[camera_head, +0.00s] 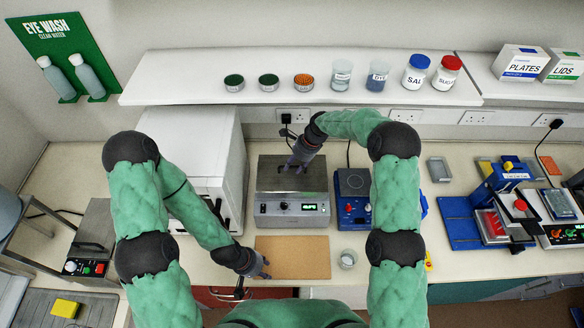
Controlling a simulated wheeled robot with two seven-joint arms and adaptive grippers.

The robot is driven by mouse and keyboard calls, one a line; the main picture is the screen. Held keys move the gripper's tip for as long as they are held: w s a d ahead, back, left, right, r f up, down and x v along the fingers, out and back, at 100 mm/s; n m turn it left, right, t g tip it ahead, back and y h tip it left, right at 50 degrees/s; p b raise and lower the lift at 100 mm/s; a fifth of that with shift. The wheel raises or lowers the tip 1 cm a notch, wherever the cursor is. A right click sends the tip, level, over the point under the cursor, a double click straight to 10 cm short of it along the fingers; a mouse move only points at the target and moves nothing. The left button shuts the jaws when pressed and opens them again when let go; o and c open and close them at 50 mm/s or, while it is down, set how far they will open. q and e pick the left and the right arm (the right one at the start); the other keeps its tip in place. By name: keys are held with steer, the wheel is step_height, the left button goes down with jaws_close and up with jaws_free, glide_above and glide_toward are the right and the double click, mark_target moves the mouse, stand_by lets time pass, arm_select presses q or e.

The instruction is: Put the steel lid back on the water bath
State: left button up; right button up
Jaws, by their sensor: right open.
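The water bath (291,209) is a grey steel box with a control panel and lit display, at the middle of the bench. A flat dark grey steel surface, which looks like the lid (268,180), covers its top; I cannot tell how exactly it is seated. My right gripper (294,166) reaches down over the rear middle of this surface with its fingers apart. It hides any handle there, and I cannot tell if it touches. My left gripper (266,268) is low at the left edge of the brown board (300,258), fingers apart and empty.
A blue device (353,190) stands close to the bath's right side, and a white cabinet (210,160) close to its left. The shelf (200,92) with jars hangs above the back of the bench.

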steer(key=v, duration=0.3)
steer(key=shift+d+b, duration=0.1)
steer(key=shift+b, duration=0.25)
arm_select(q)
step_height(320, 180, down, 4)
steer(key=b, duration=0.2)
steer(key=shift+r+b, duration=0.1)
steer(key=shift+b, duration=0.25)
arm_select(e)
steer(key=d, duration=1.2)
